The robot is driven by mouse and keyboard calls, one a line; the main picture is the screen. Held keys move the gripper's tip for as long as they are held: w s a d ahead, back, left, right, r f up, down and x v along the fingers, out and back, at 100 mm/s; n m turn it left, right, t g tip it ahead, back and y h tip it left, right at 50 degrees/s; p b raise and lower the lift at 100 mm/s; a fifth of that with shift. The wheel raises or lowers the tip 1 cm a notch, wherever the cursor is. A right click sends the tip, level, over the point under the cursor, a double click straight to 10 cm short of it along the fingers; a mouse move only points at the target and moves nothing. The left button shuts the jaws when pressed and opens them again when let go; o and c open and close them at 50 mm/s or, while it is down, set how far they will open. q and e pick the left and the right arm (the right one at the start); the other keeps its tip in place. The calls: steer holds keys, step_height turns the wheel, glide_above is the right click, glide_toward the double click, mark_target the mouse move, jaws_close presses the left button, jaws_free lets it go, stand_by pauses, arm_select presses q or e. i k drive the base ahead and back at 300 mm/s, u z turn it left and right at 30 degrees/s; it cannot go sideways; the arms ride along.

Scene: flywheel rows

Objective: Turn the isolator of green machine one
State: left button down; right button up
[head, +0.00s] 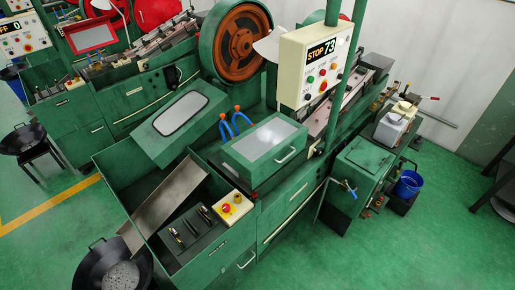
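A large green machine (285,215) fills the middle, with a raised cream control panel (315,62) whose display reads STOP 73. Its round buttons are red, green and dark. A second green machine (145,85) stands behind at the left, with a panel (22,35) showing an OFF label and 0. I cannot tell from the picture which one is machine one. No isolator can be clearly made out; a dark round part (173,77) sits on the rear machine's side, too small to identify. Neither of my grippers is in view.
A small yellow box with a red button (231,208) sits on the near machine's front. A black pan (113,270) stands at bottom left, another (28,139) farther left. A blue bucket (408,183) is at right. Green floor (430,245) is clear at bottom right.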

mark_target(226, 207)
steer(key=u, duration=0.6)
steer(key=i, duration=0.7)
steer(key=u, duration=0.25)
